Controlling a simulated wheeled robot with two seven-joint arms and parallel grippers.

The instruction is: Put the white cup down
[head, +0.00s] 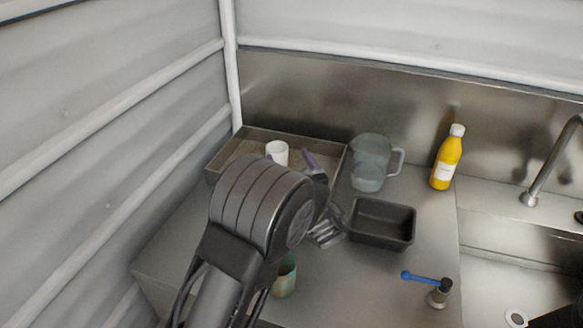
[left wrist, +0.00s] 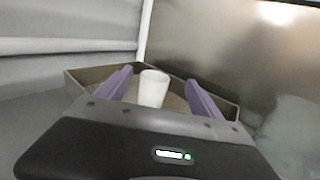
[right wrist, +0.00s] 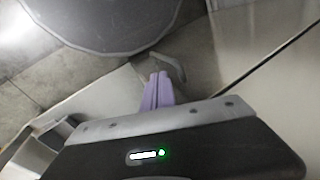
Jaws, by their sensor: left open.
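The white cup (head: 277,152) stands upright inside the shallow metal tray (head: 222,166) at the back left of the counter. My left gripper (left wrist: 158,76) is open, and one purple finger shows in the head view just right of the cup. In the left wrist view the white cup (left wrist: 153,90) appears between the two spread fingers, with a gap on each side. My arm hides the near part of the tray in the head view. My right gripper (right wrist: 158,90) shows in its wrist view with its fingers together and nothing between them.
A clear pitcher (head: 369,165), a black bin (head: 382,222) and a yellow bottle (head: 447,158) stand right of the tray. A greenish cup (head: 286,277) is partly behind my left arm. A blue-handled tool (head: 438,292) is near the sink. Corrugated wall closes the left side.

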